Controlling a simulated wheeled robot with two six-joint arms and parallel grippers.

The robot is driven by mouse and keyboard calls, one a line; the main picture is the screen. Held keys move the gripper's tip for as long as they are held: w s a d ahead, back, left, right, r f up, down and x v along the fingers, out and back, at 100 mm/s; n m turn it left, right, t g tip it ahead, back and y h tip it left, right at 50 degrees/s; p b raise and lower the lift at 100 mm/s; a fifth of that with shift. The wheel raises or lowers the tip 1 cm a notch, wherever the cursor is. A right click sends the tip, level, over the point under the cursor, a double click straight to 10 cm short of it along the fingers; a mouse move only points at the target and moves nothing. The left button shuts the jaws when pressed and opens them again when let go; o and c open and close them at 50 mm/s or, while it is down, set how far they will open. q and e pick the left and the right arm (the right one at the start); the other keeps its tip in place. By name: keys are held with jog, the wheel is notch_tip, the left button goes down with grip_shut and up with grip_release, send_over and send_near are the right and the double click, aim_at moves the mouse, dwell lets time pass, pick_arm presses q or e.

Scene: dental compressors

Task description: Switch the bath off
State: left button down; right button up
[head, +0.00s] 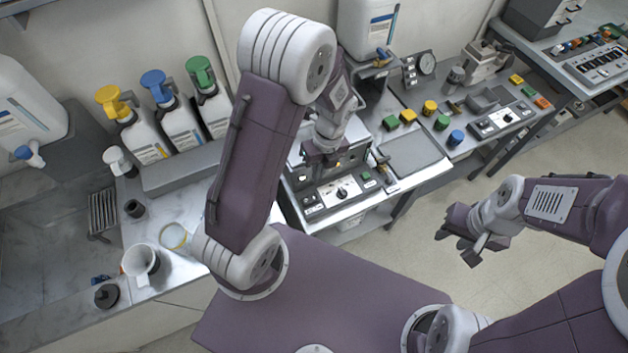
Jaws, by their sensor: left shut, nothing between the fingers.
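A metal bench unit (322,204), which appears to be the bath, stands on the bench in the middle. Its front panel has a black dial (342,193) on a white plate, a green button (366,176) and small dark switches (309,200) at the left. My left gripper (324,158) is shut and empty, pointing down over the unit, just behind the panel. My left arm hides part of the unit's top and left side. I cannot tell whether the gripper touches it. My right gripper (468,245) appears open and empty, over the floor at the right.
Bottles with yellow (117,102), blue (158,86) and green (200,71) tops stand at the left. A white jug (141,262) is on the left counter. Coloured caps (430,108) and another control panel (502,118) lie right of the unit. Floor at the right is clear.

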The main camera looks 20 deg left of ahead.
aim_at(307, 203)
pick_arm(q)
jog(key=shift+w+r, duration=0.2)
jog(key=shift+r, duration=1.05)
jog(key=s+f+b, duration=0.1)
jog(key=f+b, duration=0.1)
jog(key=f, duration=0.2)
jog(key=s+a+f+b, duration=0.1)
jog(key=f+b, duration=0.2)
jog(key=f, duration=0.2)
jog(key=s+f+b, duration=0.1)
jog(key=f+b, duration=0.1)
jog(key=f, duration=0.2)
jog(key=shift+s+a+f, duration=0.25)
jog(key=shift+a+f, duration=0.05)
jog(key=shift+a, duration=0.05)
